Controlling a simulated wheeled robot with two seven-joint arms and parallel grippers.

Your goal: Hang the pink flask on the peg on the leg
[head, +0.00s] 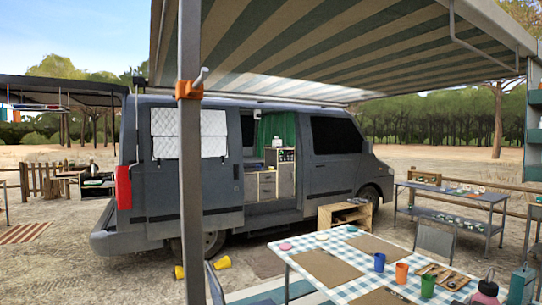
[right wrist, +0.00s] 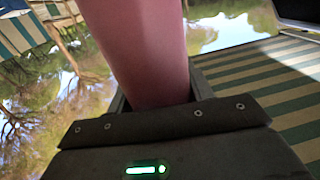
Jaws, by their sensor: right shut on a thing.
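The pink flask (head: 487,297) shows at the bottom right of the head view, with a dark cap; its lower part is cut off by the frame edge. In the right wrist view a pink body (right wrist: 140,45) fills the space between the jaws of my right gripper (right wrist: 165,100), which is shut on it. The fingertips are hidden there. The leg (head: 190,170) is a grey upright post at left in the head view. An orange clamp (head: 188,90) on it carries a short grey peg (head: 201,77) pointing up and right. The peg is bare. My left gripper is out of view.
A table with a checked cloth (head: 340,243) holds placemats, a blue cup (head: 379,262), an orange cup (head: 401,273) and a wooden board with utensils. A teal container (head: 522,284) stands right of the flask. A grey van (head: 250,170) stands behind the leg, under a striped awning (head: 330,40).

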